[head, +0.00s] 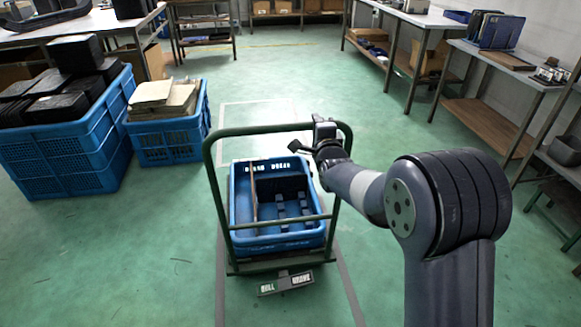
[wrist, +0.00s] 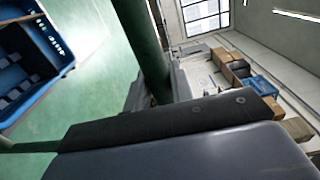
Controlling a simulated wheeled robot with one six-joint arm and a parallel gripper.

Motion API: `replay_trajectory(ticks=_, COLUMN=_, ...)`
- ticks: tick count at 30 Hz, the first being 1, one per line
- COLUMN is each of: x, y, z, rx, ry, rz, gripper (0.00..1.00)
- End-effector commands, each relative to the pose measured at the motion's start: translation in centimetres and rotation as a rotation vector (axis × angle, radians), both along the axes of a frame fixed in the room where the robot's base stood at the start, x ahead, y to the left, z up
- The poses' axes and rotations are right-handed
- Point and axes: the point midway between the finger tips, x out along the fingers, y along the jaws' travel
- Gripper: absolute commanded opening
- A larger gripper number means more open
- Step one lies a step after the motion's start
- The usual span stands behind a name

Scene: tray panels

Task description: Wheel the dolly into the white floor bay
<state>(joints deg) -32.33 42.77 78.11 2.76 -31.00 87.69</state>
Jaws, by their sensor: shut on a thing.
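The dolly (head: 282,266) has a dark green frame with a tall looped handle (head: 255,130) at the near side. It carries a blue crate (head: 278,241) with small dark pieces inside. My gripper (head: 322,134) is shut on the top bar of the handle, near its right corner. In the wrist view, a green handle tube (wrist: 146,48) and part of the blue crate (wrist: 40,55) show. A pale white floor outline (head: 250,102) lies on the floor beyond the dolly. Its near part is hidden by the dolly and arm, so I cannot tell its full extent.
Large blue crates (head: 65,140) with black boxes and a smaller blue crate (head: 168,140) of folders stand left of the dolly. Workbenches (head: 480,125) line the right side. A grey floor line (head: 347,285) runs right of the dolly. The green floor ahead is clear.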

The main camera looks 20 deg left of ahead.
Motion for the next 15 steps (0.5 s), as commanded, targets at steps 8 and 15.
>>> replay_trajectory(ticks=8, x=-0.2, y=0.5, z=-0.2, rx=-0.005, ry=0.002, rz=0.009, gripper=0.00)
replay_trajectory(ticks=15, x=2.0, y=2.0, z=-0.2, rx=-0.004, ry=0.000, rz=0.009, gripper=0.00)
